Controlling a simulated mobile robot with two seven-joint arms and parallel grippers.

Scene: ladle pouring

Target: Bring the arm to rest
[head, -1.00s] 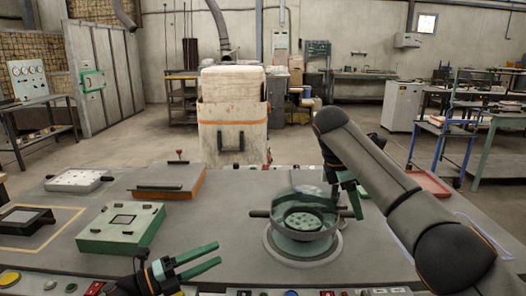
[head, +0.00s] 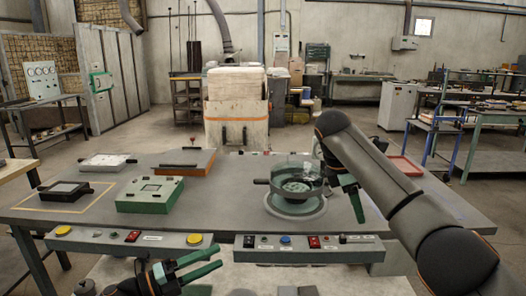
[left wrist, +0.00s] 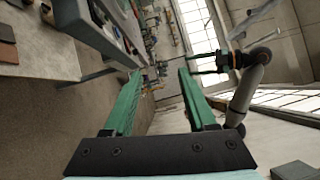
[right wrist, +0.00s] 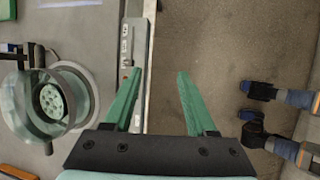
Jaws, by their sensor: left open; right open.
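My left gripper (head: 202,262) is open and empty, low in the head view in front of the bench; in the left wrist view its fingers (left wrist: 160,75) stand apart with nothing between them. My right gripper (head: 352,200) is open, with its fingers pointing down, and appears just right of the pot in the head view. In the right wrist view its fingers (right wrist: 158,75) are apart and empty over the floor beside the bench edge. The see-through round pot (head: 278,185) with a side handle stands on a round grey base; it shows at left in the right wrist view (right wrist: 75,100).
The bench (head: 235,210) also carries a green box (head: 150,195), an orange-sided block (head: 185,162), a white tray (head: 105,161) and a dark framed plate (head: 65,190). A button panel (head: 310,242) runs along its front edge. Floor shows in front of the bench.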

